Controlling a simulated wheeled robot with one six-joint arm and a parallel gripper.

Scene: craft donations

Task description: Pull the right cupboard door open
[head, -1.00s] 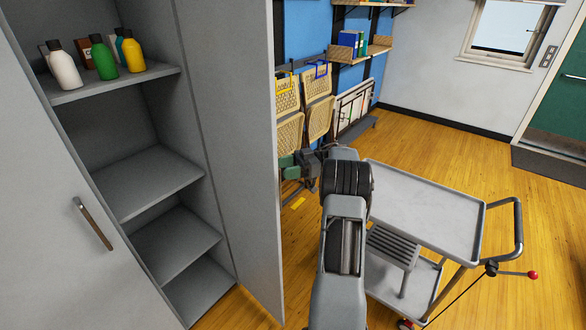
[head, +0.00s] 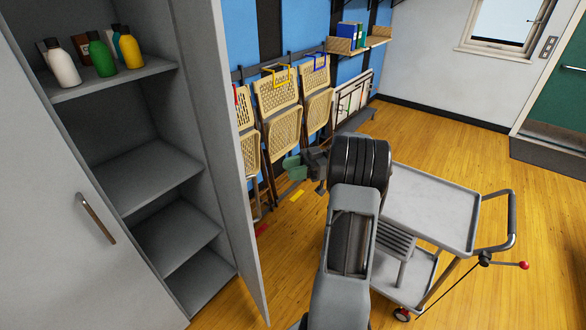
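The right cupboard door (head: 222,165) is grey and stands wide open. I see its inner face and its free edge; its outer face and any handle are turned away and hidden. The grey cupboard (head: 155,168) behind it is open to view, with several shelves. My gripper (head: 293,167), with a green part at its end, is to the right of the door's free edge in the head view, with a gap between them in the picture. My forearm and wrist hide part of it. I cannot tell whether its fingers are open, and I see nothing held.
The left cupboard door (head: 70,220) is shut, with a bar handle. Several bottles (head: 100,55) stand on the top shelf. Folded chairs (head: 278,105) hang along the blue wall. A grey trolley (head: 430,205) stands right of my arm. Wooden floor is clear beyond it.

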